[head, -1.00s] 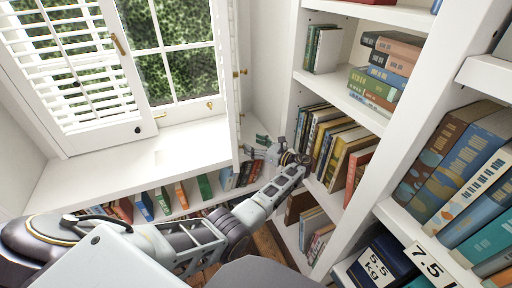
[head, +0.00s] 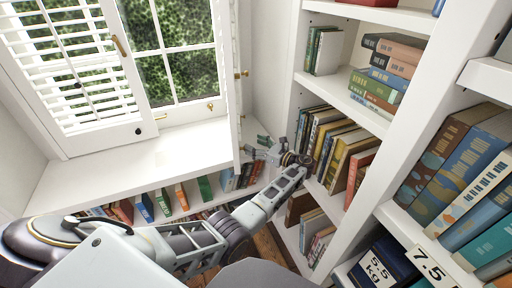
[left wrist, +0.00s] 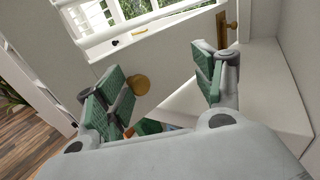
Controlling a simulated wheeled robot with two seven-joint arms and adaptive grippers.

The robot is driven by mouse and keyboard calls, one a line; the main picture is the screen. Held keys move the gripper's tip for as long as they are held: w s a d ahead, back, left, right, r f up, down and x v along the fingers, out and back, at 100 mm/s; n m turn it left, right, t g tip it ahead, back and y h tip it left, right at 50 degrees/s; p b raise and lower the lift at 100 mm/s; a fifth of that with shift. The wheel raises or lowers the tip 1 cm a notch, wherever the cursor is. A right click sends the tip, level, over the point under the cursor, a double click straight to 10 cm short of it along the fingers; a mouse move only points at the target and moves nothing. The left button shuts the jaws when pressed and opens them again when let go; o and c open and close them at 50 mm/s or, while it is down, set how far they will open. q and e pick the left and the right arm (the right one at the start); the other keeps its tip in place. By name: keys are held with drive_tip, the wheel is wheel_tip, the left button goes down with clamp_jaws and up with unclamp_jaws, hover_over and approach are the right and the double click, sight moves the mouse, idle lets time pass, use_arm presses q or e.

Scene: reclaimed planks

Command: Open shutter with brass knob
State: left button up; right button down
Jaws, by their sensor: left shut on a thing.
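The left shutter (head: 80,75) has white slats, a brass handle (head: 119,46) and a dark round knob (head: 138,131). Another white shutter panel (head: 227,90) stands almost edge-on at the window's right side. In the left wrist view a round brass knob (left wrist: 139,84) sits on a white panel (left wrist: 165,65). My left gripper (head: 257,151) is low beside the edge-on panel. In the left wrist view its green-padded fingers (left wrist: 165,88) stand apart, with the knob against the left finger's tip. My right gripper is out of view.
A white bookcase (head: 297,90) stands close to the right of my left gripper. A row of books (head: 204,187) lies below the white sill (head: 150,160). The sill top is mostly clear. A brass latch (head: 210,106) is on the window.

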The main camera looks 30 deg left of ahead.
use_arm(q)
drive_tip(key=r, duration=0.5)
drive_tip(key=shift+w+a, duration=0.15)
drive_tip(key=shift+a, duration=0.05)
drive_tip(key=shift+c, duration=0.5)
drive_tip(key=shift+d+r, duration=0.15)
drive_tip(key=shift+r, duration=2.05)
drive_tip(key=shift+c, duration=0.4)
